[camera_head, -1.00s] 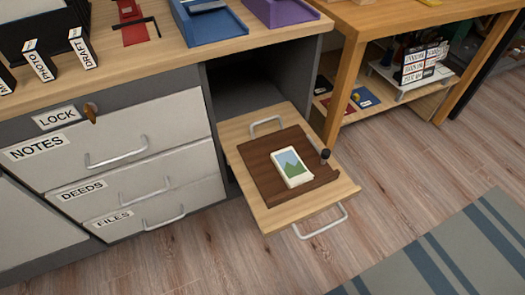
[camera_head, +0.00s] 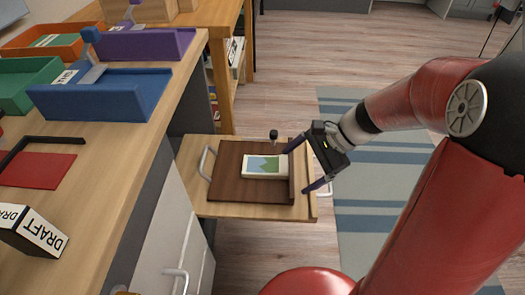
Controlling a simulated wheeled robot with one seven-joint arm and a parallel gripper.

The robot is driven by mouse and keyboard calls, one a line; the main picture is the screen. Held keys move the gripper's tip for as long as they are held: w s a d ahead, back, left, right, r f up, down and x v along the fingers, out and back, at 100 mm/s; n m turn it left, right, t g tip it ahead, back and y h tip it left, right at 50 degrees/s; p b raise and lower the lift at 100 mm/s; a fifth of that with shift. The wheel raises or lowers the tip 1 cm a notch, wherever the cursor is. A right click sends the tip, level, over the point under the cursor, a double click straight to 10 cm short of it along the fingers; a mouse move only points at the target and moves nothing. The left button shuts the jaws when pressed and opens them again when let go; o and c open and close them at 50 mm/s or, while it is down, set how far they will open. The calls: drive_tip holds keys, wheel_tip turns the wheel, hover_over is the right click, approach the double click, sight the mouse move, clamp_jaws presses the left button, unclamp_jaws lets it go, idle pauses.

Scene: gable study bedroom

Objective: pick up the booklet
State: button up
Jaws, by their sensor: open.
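The booklet (camera_head: 264,166) is a small white-edged block with a green and blue mountain picture on its cover. It lies flat on a dark brown board (camera_head: 229,180) on the pulled-out wooden shelf (camera_head: 190,154). My gripper (camera_head: 290,172) is open above the right part of the board, close to the booklet's right end. Its two dark fingers point left, one on the far side and one on the near side. Nothing shows between them, and I cannot tell whether they touch the booklet.
A small black knob (camera_head: 273,134) stands at the board's far edge. A desk with a blue tray (camera_head: 105,95), a purple tray (camera_head: 150,46) and a green tray (camera_head: 25,85) is at the left. A striped rug (camera_head: 370,200) lies on the floor at the right.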

sight(270, 165)
drive_tip(key=w+f+m+y, duration=0.1)
drive_tip(key=w+m, duration=0.1)
drive_tip(key=w+f+m+y, duration=0.2)
drive_tip(key=w+f+m+t+y+b, duration=0.1)
drive_tip(key=w+m+y, duration=0.1)
drive_tip(key=shift+w+d+f, duration=0.1)
drive_tip(key=shift+w+f, duration=0.05)
drive_tip(key=shift+w, duration=0.25)
drive_tip(key=x, duration=0.3)
drive_tip(key=f+b+x, duration=0.1)
drive_tip(key=x, duration=0.3)
drive_tip(key=shift+w+f, duration=0.1)
drive_tip(key=shift+w, duration=0.05)
drive_tip(key=shift+c, duration=0.3)
drive_tip(key=c, duration=1)
drive_tip(key=shift+c, duration=0.2)
